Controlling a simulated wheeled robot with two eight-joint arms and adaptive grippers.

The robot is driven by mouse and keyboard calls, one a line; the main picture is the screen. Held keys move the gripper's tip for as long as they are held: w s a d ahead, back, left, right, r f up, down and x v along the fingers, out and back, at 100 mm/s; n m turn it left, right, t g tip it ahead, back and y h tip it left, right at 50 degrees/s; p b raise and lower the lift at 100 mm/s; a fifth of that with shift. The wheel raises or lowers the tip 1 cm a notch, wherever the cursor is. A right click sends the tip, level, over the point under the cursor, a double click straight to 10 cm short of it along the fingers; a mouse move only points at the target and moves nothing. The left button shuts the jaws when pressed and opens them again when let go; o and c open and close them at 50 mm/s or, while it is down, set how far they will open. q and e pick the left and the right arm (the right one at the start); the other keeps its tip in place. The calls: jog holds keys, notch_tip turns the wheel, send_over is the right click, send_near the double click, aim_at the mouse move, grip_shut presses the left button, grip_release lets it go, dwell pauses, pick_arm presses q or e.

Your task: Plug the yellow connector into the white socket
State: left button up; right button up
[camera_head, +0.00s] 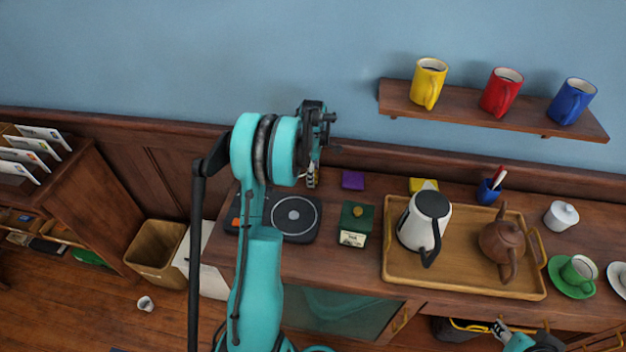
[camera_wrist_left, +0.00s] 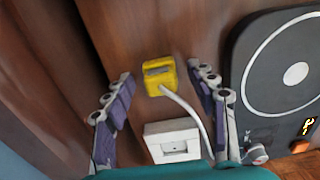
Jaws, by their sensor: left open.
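The yellow connector (camera_wrist_left: 160,69) shows in the left wrist view on the brown wood surface, with a pale cable running from its lower right side. The white socket (camera_wrist_left: 173,146) is below it in that view, apart from it; its lower part is cut off by my gripper body. My left gripper (camera_wrist_left: 161,76) is open, one finger on each side of the connector, with visible gaps to it. In the head view my left gripper (camera_head: 312,172) points down by the turntable. I cannot make out connector or socket there. Part of my right gripper (camera_head: 499,329) shows at the bottom right.
The turntable (camera_head: 293,215) is close to my left gripper; it also shows in the wrist view (camera_wrist_left: 285,75). A green box (camera_head: 357,217), a purple block (camera_head: 353,180) and a tray (camera_head: 465,283) with kettle and teapot stand to the right. A mug shelf (camera_head: 440,110) hangs above.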

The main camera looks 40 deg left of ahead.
pick_arm(q)
jog(key=c, duration=1.2)
jog(key=shift+o, duration=0.2)
jog(key=shift+r, duration=0.1)
jog(key=shift+r+p, duration=0.35)
jog(key=shift+r, duration=0.2)
jog(key=r, duration=0.2)
jog(key=d+r+p, duration=0.1)
jog(key=shift+s+r+p, duration=0.15)
jog(key=shift+r+p, duration=0.15)
jog(key=shift+r, duration=0.1)
jog(key=s+d+r+p, duration=0.2)
jog(key=d+r, duration=0.4)
jog(key=d, duration=0.4)
jog(key=shift+s+d+p, duration=0.2)
jog(key=shift+s+p, duration=0.15)
jog(key=shift+s, duration=0.05)
